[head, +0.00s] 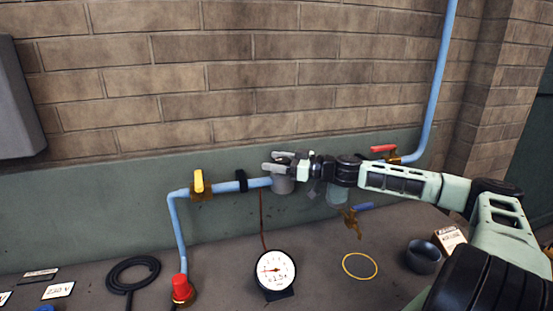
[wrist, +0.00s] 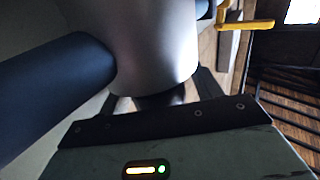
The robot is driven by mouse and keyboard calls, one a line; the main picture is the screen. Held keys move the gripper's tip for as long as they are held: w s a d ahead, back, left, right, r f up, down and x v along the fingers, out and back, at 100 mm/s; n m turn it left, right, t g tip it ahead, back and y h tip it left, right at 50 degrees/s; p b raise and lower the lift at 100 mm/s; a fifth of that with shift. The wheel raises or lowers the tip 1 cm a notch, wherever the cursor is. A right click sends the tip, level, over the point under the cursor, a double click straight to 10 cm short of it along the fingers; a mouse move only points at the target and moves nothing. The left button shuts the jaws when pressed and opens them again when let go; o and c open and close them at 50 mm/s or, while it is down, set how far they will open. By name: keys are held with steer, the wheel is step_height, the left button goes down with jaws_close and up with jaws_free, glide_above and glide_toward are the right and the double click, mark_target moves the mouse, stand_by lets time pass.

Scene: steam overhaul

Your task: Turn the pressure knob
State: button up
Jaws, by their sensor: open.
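In the head view, a grey cylindrical regulator body (head: 283,187) sits in the blue pipe line along the wall. My gripper (head: 274,162) is open at the top of this body, its fingers pointing left. In the wrist view, the silver body (wrist: 155,45) fills the upper middle, close to my gripper (wrist: 160,95). A dark part shows between the fingers there; I cannot tell whether it is the pressure knob. The knob is not clearly visible in the head view, and contact cannot be told. A round pressure gauge (head: 275,271) stands on the bench below.
A yellow-handled valve (head: 199,182) is left on the pipe; a red-handled valve (head: 384,150) is right. A red cap (head: 181,288), black hose coil (head: 132,273), yellow ring (head: 359,266) and dark cup (head: 423,257) are on the bench. A blue-handled brass valve (head: 352,214) is below my arm.

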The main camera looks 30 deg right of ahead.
steer(key=c, duration=1)
steer(key=shift+f+h+b, duration=0.1)
steer(key=shift+h+b, duration=0.2)
steer(key=shift+b, duration=0.05)
